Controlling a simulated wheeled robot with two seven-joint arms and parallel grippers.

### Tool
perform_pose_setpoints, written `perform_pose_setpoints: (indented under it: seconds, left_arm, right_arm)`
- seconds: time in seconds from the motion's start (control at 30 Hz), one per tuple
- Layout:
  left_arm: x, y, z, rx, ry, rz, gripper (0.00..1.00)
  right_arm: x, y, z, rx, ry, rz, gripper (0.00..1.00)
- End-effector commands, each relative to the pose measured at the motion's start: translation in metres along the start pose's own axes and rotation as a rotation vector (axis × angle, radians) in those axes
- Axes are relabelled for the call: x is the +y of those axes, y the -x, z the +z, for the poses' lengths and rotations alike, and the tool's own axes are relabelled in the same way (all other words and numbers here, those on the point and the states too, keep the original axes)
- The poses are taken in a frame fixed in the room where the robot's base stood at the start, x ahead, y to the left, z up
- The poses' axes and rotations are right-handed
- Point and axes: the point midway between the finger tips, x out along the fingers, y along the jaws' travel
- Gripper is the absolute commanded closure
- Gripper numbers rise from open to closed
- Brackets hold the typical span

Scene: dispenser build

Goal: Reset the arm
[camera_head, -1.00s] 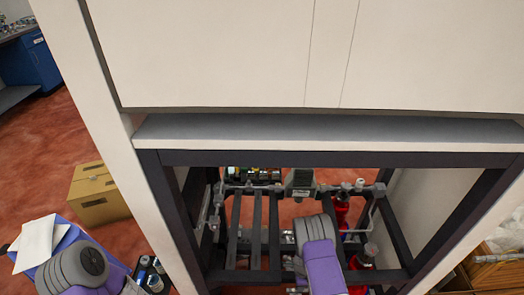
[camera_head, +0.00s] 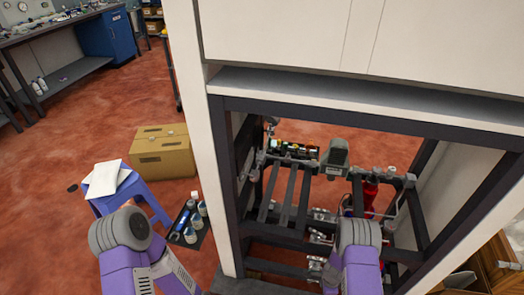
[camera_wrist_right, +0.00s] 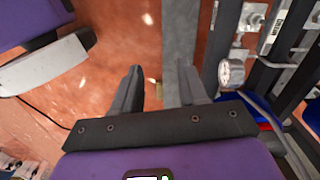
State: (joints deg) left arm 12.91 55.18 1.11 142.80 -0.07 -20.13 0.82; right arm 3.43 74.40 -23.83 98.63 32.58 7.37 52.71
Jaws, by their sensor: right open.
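My right gripper (camera_wrist_right: 159,76) shows in the right wrist view, its two dark fingers apart with nothing between them. Red floor and a grey frame bar lie beyond the fingers. In the head view my right arm (camera_head: 358,250) reaches into the dark frame of the dispenser (camera_head: 365,110), and its gripper is hidden. My left arm (camera_head: 125,240) is at lower left, outside the dispenser; its gripper is not seen.
A round gauge (camera_wrist_right: 231,72) and metal fittings are close right of my right fingers. A blue stool (camera_head: 135,190) with white sheets, a tray of bottles (camera_head: 188,225) and a cardboard box (camera_head: 163,152) stand left of the dispenser. Red floor between them is clear.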

Motion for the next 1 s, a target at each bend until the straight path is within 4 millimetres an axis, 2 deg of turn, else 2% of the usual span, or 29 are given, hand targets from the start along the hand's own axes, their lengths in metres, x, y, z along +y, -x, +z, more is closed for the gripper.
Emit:
perform_pose_setpoints:
  seconds: [0.27,0.37,0.6,0.7,0.77,1.0]
  left_arm:
    - [0.007,0.018,0.000,0.001,-0.001,0.001,0.57]
    - [0.011,0.027,0.001,0.001,-0.001,0.000,0.57]
    - [0.018,0.048,0.002,0.001,-0.001,0.000,0.57]
    - [0.020,0.051,0.002,0.001,-0.001,0.000,0.57]
    - [0.020,0.052,0.002,0.001,-0.001,0.000,0.57]
    - [0.020,0.051,0.002,0.001,-0.001,0.000,0.57]
  right_arm:
    - [0.054,0.039,0.034,-0.067,0.387,0.012,0.57]
    - [0.078,0.063,0.056,-0.112,0.597,-0.010,0.57]
    - [0.135,0.140,0.117,-0.227,1.181,-0.174,0.57]
    - [0.147,0.160,0.132,-0.248,1.323,-0.236,0.57]
    - [0.152,0.166,0.137,-0.255,1.372,-0.258,0.57]
    - [0.155,0.169,0.141,-0.259,1.410,-0.277,0.57]
